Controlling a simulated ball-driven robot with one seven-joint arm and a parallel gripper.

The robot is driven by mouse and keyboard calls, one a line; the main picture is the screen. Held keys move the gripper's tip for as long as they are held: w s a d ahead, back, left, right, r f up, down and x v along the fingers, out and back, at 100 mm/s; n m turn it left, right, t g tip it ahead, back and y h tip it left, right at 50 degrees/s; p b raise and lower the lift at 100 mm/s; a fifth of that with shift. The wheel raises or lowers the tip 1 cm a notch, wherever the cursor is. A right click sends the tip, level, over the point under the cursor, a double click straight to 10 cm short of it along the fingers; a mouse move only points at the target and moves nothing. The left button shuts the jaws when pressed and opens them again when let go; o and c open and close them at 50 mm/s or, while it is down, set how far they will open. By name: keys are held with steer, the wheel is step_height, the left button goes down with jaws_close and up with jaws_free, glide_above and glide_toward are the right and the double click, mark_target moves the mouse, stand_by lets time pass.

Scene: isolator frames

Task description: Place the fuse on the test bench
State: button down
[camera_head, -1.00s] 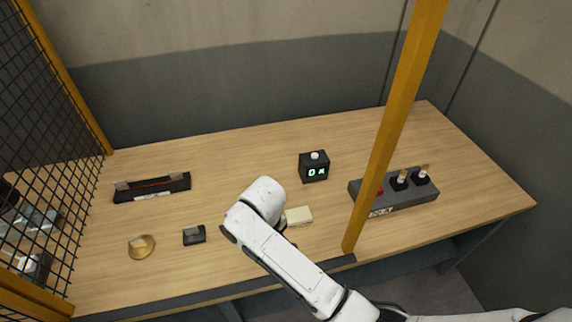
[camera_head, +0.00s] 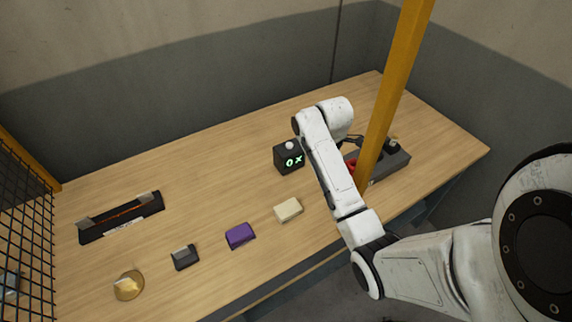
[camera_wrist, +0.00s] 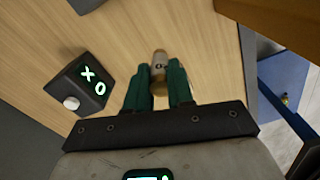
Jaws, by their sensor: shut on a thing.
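My gripper (camera_wrist: 158,72) shows in the wrist view with its two green fingers shut on the fuse (camera_wrist: 160,60), a small pale cylinder with a brass-coloured end. The fuse is above the wooden bench top (camera_head: 215,140); its exact height is unclear. In the head view my arm reaches over the bench between the black display box and the yellow post, and the fingers and fuse are hidden. The black display box (camera_head: 290,158) has a white knob on top and shows green symbols. It also appears left of the fingers in the wrist view (camera_wrist: 82,88).
A yellow post (camera_head: 392,90) stands in front of a dark socket block (camera_head: 392,166). Cream (camera_head: 288,209), purple (camera_head: 240,235) and dark (camera_head: 185,257) blocks, a brass disc (camera_head: 128,286) and a long black holder (camera_head: 120,217) line the bench. Its back middle is clear.

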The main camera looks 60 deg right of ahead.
steer(key=f, duration=0.3)
steer(key=s+f, duration=0.1)
steer(key=f, duration=0.2)
steer(key=d+f, duration=0.1)
steer(key=f, duration=0.2)
steer(key=shift+s+d+f, duration=0.1)
steer(key=shift+s+f, duration=0.1)
steer(key=shift+f, duration=0.2)
steer(key=shift+f, duration=0.15)
steer(key=c, duration=1)
jaws_free()
step_height(320, 180, up, 12)
